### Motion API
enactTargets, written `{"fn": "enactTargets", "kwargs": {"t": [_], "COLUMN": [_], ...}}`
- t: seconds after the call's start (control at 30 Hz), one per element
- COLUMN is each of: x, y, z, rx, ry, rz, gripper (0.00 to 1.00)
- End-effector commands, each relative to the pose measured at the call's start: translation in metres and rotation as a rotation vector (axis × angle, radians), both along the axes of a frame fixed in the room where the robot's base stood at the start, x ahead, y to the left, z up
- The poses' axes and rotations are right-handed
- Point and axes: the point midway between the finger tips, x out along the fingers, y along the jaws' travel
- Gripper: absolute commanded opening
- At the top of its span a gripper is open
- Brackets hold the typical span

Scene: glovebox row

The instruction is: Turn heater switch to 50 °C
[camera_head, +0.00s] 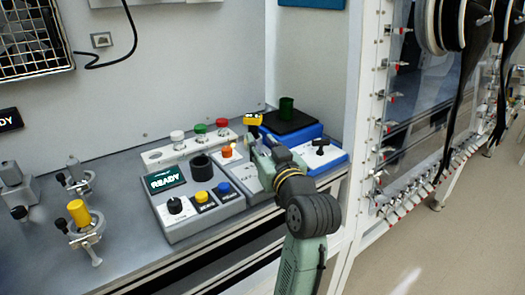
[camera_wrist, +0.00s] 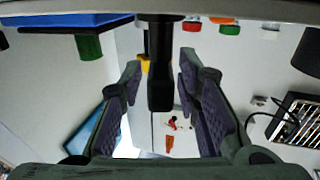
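A blue hot plate unit (camera_head: 298,131) with a black top and a green beaker (camera_head: 287,108) stands at the back right of the bench in the head view. A black knob with a crossbar (camera_head: 320,146) sits on its pale front panel (camera_head: 332,154). My gripper (camera_head: 262,152) is left of that knob, above the middle panel. In the wrist view, which looks upside down, my gripper's fingers (camera_wrist: 162,100) are apart. A black post-like shape (camera_wrist: 162,65) shows in the gap, touching neither finger; I cannot tell what it is. The green beaker (camera_wrist: 88,46) is at upper left there.
A grey console (camera_head: 205,213) left of my gripper has a READY screen, a black dial (camera_head: 175,205) and yellow and blue buttons. Capped bottles (camera_head: 200,131) stand in a rack behind it. A yellow-and-black piece (camera_head: 252,119) is beyond my gripper. A glovebox wall (camera_head: 365,90) rises on the right.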

Motion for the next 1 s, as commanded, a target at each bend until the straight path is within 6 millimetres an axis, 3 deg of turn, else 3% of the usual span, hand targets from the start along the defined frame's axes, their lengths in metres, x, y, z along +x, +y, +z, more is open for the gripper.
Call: {"fn": "enactTargets", "kwargs": {"t": [0.2,0.4,0.87,1.0], "x": [0.0,0.0,0.0,-0.001], "y": [0.0,0.0,0.0,0.015], "z": [0.042,0.07,0.081,0.087], "rx": [-0.002,0.0,0.0,0.004], "ry": [-0.006,-0.003,0.001,-0.026], "rz": [0.0,0.0,0.0,0.02], "gripper": [0.3,0.3,0.3,0.21]}}
